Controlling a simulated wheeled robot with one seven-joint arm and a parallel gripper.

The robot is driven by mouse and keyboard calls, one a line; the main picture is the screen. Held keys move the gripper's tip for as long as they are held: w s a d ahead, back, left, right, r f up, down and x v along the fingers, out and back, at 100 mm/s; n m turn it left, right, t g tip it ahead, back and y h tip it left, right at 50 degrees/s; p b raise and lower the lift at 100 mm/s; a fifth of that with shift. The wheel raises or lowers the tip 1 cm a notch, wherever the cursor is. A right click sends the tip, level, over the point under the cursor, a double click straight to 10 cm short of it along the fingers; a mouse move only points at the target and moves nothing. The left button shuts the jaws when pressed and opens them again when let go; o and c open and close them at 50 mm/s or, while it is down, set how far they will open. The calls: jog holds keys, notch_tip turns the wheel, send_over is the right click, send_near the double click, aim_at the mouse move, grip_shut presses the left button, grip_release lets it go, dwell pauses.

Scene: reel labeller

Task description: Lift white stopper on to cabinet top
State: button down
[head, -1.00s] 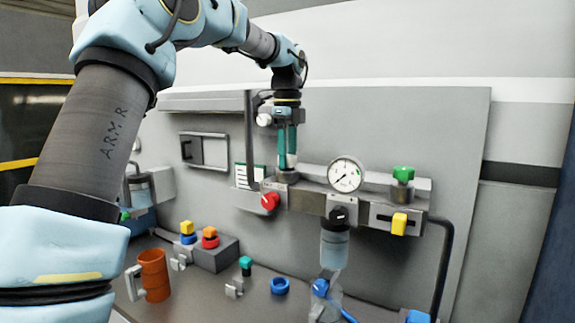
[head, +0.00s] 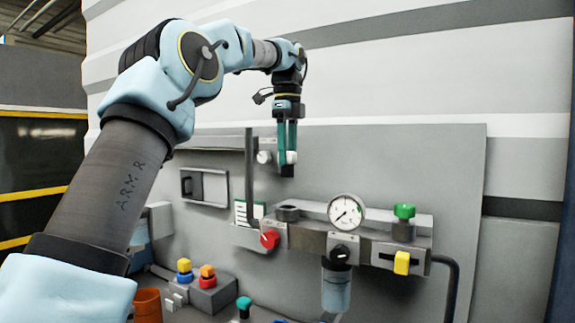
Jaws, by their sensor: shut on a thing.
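My gripper (head: 288,155) is shut on the white stopper (head: 291,157) and points down in the head view. The stopper's white part shows between the green fingers, with a short dark grey end (head: 287,171) below. It hangs upright in the air, clear above a grey round socket (head: 288,213) on the manifold. A grey ledge (head: 212,143) at the panel's upper left may be the cabinet top; I cannot tell for sure.
A vertical grey post (head: 249,180) and a white knob (head: 264,157) stand just left of my gripper. The gauge (head: 347,210), green knob (head: 404,211), red knob (head: 270,239) and yellow lever (head: 401,262) are on the manifold. An orange mug (head: 147,304) sits lower left.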

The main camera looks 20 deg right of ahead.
jog(key=shift+r+p, duration=1.25)
jog(key=shift+r, duration=2.25)
jog(key=shift+f, duration=0.1)
